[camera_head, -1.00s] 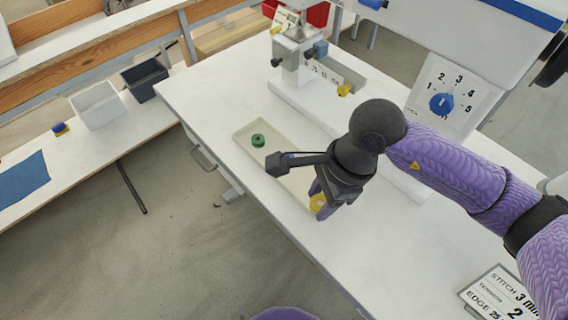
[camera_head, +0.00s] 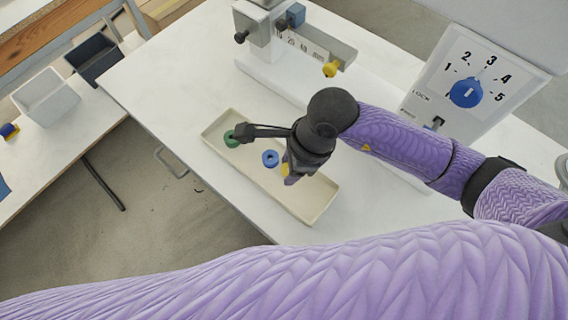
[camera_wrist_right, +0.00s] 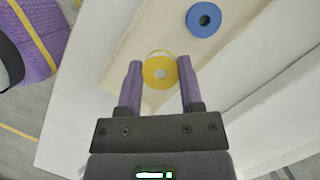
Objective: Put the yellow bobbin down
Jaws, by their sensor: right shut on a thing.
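The yellow bobbin (camera_head: 285,170) is between the fingers of my right gripper (camera_head: 289,179), which is shut on it. In the right wrist view the yellow bobbin (camera_wrist_right: 160,73) shows its round face and hole between the two purple fingertips (camera_wrist_right: 158,75). The bobbin is over the long cream tray (camera_head: 318,207); I cannot tell whether it touches the tray floor. A blue bobbin (camera_head: 270,158) lies in the tray beside the gripper, and it also shows in the wrist view (camera_wrist_right: 203,19). My left gripper is not in view.
A green bobbin (camera_head: 231,139) lies at the tray's far left end, partly covered by a dark part of my gripper. The press (camera_head: 262,32) and a dial panel (camera_head: 478,80) stand behind. The white table (camera_head: 172,80) is clear left of the tray.

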